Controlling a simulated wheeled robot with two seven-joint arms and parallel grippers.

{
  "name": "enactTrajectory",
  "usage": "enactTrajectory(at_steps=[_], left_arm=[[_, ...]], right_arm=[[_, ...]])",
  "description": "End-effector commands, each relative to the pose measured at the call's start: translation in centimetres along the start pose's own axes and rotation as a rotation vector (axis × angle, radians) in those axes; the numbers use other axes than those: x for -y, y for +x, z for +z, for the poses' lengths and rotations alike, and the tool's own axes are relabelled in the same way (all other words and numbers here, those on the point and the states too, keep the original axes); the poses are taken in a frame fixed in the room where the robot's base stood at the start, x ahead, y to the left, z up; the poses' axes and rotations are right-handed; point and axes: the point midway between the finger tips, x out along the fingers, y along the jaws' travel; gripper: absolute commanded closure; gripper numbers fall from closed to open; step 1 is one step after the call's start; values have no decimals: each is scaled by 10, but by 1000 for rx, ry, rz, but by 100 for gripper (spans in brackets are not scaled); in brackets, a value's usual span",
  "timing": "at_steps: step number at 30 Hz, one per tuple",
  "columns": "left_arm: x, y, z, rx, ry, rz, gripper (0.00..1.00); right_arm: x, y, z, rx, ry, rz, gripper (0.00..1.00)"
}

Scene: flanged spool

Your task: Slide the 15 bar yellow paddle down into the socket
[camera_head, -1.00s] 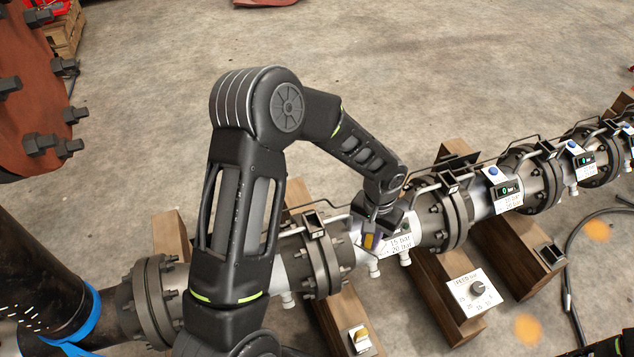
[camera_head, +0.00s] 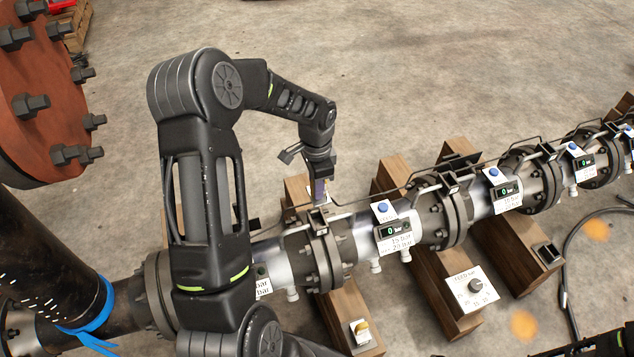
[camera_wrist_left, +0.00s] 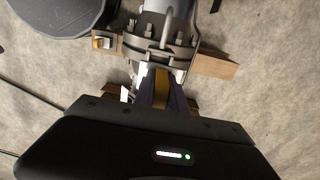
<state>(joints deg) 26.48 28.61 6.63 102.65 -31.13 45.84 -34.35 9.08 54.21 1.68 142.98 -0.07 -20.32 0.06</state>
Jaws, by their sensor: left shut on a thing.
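My left gripper (camera_head: 319,194) is shut on the yellow paddle (camera_wrist_left: 161,90), which shows between the fingers in the left wrist view. In the head view the paddle is mostly hidden by the gripper. The gripper points down just above the dark square socket (camera_head: 318,216) on top of a pipe flange. Paddle and socket are close together; I cannot tell whether the tip is inside. In the wrist view the flange (camera_wrist_left: 160,50) lies just ahead of the fingers. My right gripper is not in view.
The pipe line runs to the upper right with a 15 bar gauge label (camera_head: 402,242), more flanges and sockets. Floor behind is open.

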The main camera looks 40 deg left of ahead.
Motion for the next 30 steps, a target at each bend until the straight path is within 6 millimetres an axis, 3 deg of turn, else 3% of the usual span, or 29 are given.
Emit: enactTrajectory(at_steps=[14, 30], left_arm=[[0, 7, -1, -1, -1, -1, 100], [0, 59, -1, 0, -1, 0, 100]], right_arm=[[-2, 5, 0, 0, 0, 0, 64], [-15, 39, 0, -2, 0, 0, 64]])
